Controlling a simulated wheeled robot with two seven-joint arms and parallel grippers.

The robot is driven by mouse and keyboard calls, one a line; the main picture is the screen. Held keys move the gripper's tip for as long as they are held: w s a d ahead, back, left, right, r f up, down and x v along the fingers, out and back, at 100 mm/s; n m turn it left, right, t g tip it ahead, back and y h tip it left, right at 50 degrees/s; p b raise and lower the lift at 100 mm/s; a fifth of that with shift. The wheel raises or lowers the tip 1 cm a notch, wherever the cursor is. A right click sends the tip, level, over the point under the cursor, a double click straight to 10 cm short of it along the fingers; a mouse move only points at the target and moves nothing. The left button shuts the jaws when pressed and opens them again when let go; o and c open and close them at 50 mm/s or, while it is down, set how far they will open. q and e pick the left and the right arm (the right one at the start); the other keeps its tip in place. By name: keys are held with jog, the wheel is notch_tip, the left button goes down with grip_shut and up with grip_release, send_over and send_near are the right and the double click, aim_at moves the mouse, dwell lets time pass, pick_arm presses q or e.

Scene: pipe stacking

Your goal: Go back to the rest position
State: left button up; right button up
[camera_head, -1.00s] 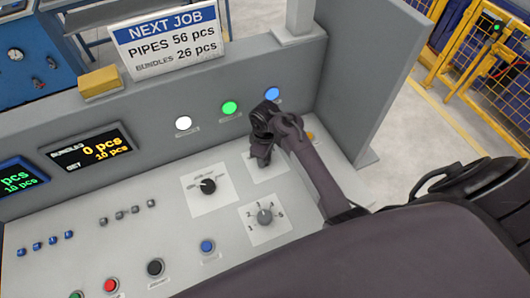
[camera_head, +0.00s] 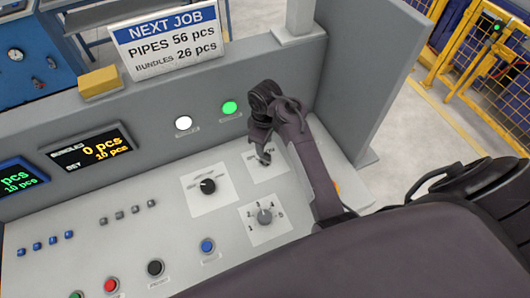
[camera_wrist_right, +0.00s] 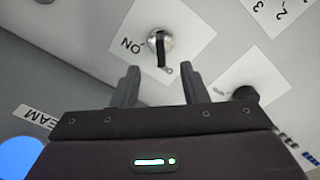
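My right gripper (camera_head: 262,152) is over the control panel in the head view, above a white switch plate (camera_head: 277,171) that it partly covers. In the right wrist view its two fingers (camera_wrist_right: 160,86) are apart with nothing between them. A round metal switch with a dark lever (camera_wrist_right: 160,42), beside an "ON" label, lies just beyond the fingertips. Whether the fingers touch it cannot be told, but a gap shows in the picture. My left gripper is not in view.
The panel carries a black rotary knob (camera_head: 208,186), a numbered dial (camera_head: 264,216) and several push buttons. White (camera_head: 183,123) and green (camera_head: 229,108) lights sit on its upright back wall. A grey side wall (camera_head: 368,90) stands right of my arm.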

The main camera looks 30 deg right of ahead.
jog(key=shift+s+d, duration=0.1)
jog(key=shift+s, duration=0.15)
